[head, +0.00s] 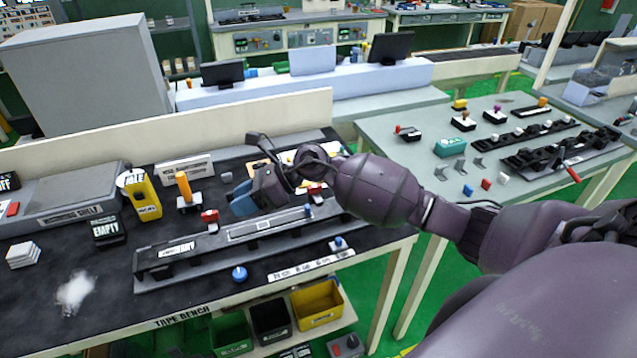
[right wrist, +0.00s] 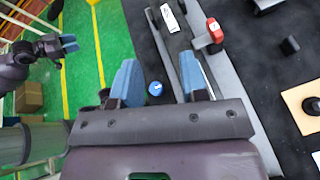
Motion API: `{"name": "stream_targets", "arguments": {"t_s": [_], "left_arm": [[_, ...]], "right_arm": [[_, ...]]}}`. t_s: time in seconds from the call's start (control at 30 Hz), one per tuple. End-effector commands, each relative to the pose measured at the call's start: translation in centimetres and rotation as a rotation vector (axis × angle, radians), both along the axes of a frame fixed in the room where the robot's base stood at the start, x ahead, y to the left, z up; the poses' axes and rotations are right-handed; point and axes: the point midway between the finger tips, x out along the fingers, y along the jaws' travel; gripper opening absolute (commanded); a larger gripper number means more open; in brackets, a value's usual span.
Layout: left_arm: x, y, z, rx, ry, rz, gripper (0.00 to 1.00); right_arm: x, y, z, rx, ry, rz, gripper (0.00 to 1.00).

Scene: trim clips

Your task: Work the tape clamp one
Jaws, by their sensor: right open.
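A long dark rail fixture (head: 225,240) with pale label strips lies on the tape bench. A red-topped piece (head: 210,217) stands at its back edge, and another red piece (head: 315,190) stands further right. A blue round knob (head: 239,273) sits in front of the rail; another blue-topped piece (head: 338,243) is near its right end. I cannot tell which is tape clamp one. My right gripper (head: 256,196) is open and empty above the rail; its spread blue fingers (right wrist: 160,80) show in the right wrist view. My left gripper (right wrist: 70,44) shows only there, over the floor.
A yellow dispenser (head: 142,195) and an orange-handled piece (head: 184,188) stand behind the rail. A black EMPTY box (head: 108,230) and white pads (head: 23,254) are at left. Bins (head: 318,305) sit below. A second bench (head: 400,165) with small fixtures stands right.

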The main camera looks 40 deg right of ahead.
Motion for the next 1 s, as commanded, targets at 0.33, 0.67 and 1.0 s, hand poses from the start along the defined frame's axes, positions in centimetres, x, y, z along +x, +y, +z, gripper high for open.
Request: {"name": "stream_targets", "arguments": {"t_s": [0.33, 0.67, 1.0], "left_arm": [[0.4, 0.0, -1.5, -0.003, -0.116, -0.016, 0.43], [0.5, -0.1, -2.1, -0.005, -0.175, -0.023, 0.43], [0.4, 0.0, -1.8, -0.005, -0.174, -0.023, 0.43]], "right_arm": [[3.4, -13.0, -0.9, -0.786, 0.064, 0.262, 0.40], [3.9, -21.2, 2.1, -1.122, 0.219, 0.328, 0.40], [3.7, -21.4, -1.4, -1.128, 0.229, 0.332, 0.40]]}}
